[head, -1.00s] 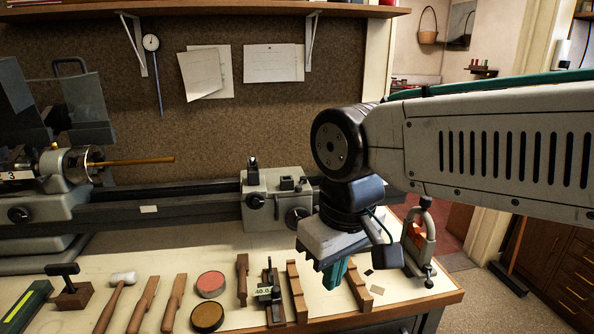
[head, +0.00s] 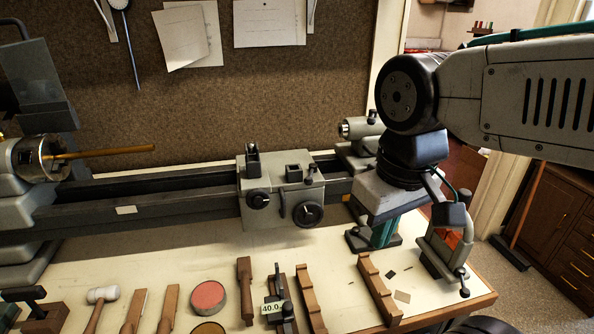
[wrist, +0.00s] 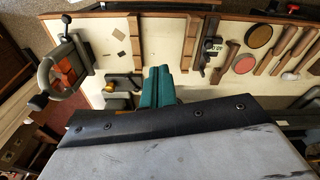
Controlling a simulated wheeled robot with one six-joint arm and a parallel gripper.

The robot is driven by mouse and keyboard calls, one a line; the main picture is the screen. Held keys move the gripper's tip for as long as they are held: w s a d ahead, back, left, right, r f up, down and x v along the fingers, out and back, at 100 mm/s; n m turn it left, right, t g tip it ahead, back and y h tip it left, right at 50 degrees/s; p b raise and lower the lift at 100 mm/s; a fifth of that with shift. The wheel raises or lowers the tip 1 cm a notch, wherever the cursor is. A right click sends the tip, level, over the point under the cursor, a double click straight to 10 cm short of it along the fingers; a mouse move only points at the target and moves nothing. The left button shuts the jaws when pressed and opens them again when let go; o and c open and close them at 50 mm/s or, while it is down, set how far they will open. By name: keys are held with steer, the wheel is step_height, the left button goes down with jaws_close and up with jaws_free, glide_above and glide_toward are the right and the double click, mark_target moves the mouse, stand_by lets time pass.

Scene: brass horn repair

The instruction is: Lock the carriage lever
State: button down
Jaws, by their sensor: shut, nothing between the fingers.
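The lathe carriage (head: 262,207) is a grey block on the dark lathe bed (head: 165,203), in the middle of the head view. It has two round black knobs in front and small dark fittings on top. A short dark upright piece (head: 312,172) stands at its right end; I cannot tell whether this is the lever, or its lock state. My gripper (head: 383,238) hangs down right of the carriage, apart from it, before the tailstock (head: 360,130). Its teal fingers also show in the wrist view (wrist: 158,73), shut and empty.
A dark-based stand (head: 362,242) is close by my fingers. A clamp with an orange part (head: 449,243) stands at the bench's right end. Wooden blocks (head: 378,290), a mallet (head: 102,294) and round tins (head: 209,297) lie along the front. The bench before the carriage is mostly clear.

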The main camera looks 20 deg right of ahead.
mark_target(309, 175)
steer(key=w+a+r+n+h, duration=0.1)
steer(key=w+a+r+n, duration=0.1)
steer(key=w+n, duration=0.3)
steer(key=w+a+r+n+g+h, duration=0.1)
steer(key=w+a+r+n, duration=0.2)
steer(key=w+n, duration=0.3)
steer(key=w+a+r+n+h, duration=0.1)
steer(key=w+a+n, duration=0.4)
steer(key=w, duration=0.8)
steer(key=shift+w+r+n, duration=0.35)
steer(key=shift+r+n, duration=0.15)
steer(key=shift+r, duration=0.35)
steer(key=d+f, duration=0.2)
steer(key=f, duration=0.1)
steer(key=d+f, duration=0.2)
steer(key=f, duration=0.2)
steer(key=d+f, duration=0.2)
steer(key=f, duration=0.1)
steer(key=shift+s+d+f, duration=0.2)
steer(key=shift+d, duration=0.2)
